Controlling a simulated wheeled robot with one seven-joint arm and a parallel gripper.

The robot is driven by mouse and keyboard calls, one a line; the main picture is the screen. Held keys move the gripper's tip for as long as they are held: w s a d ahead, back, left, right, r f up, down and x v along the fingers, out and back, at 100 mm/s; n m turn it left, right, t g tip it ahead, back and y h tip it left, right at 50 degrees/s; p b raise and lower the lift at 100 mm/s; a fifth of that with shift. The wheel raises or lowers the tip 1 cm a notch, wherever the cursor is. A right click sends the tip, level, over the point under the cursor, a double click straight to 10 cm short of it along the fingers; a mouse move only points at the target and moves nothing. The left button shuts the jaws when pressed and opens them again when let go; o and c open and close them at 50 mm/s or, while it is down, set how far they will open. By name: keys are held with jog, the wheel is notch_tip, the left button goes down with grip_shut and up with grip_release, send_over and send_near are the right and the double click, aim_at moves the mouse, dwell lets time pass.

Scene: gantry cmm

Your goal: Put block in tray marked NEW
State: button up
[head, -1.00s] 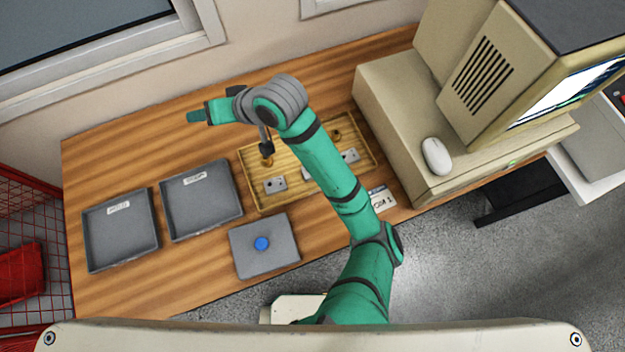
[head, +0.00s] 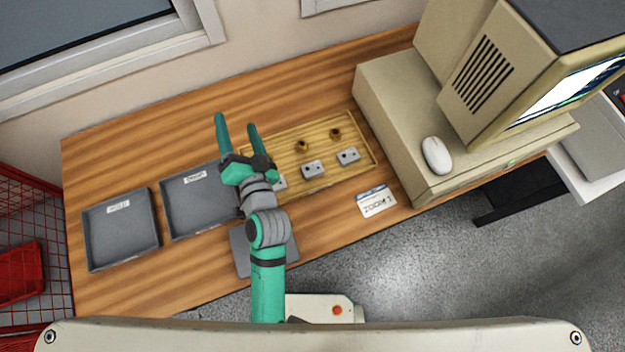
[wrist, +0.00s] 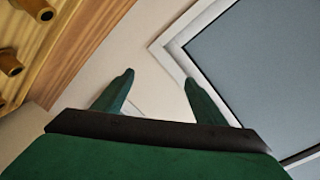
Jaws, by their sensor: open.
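Grey metal blocks with holes, (head: 312,169) and (head: 348,156), sit in the wooden tray (head: 369,148); a third is partly hidden behind my gripper. Two shallow grey trays stand to the left, the far left tray (head: 121,264) and the nearer tray (head: 176,236). Each has a white label, too small to read surely, so I cannot tell which says NEW. My gripper (head: 236,122) is open and empty, its fingers pointing to the back wall over the table. In the wrist view its fingers (wrist: 155,92) stand apart with nothing between them.
Two brass pieces (head: 302,146) are in the wooden tray's back part. A grey pad (head: 245,262) is mostly under my arm. A white card (head: 376,201) lies right of it. A beige computer with a mouse (head: 436,155) bounds the right. The back left tabletop is clear.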

jog(key=s+d+f+n+h, duration=0.3)
jog(key=s+d, duration=0.6)
jog(key=s, duration=0.4)
jog(key=s+d+f+n+h, duration=0.3)
jog(key=s+d, duration=0.5)
jog(key=s, duration=0.6)
jog(key=shift+s+d+f+g, duration=0.15)
jog(key=shift+d+f+g, duration=0.2)
jog(key=shift+f, duration=0.35)
jog(key=shift+c, duration=0.2)
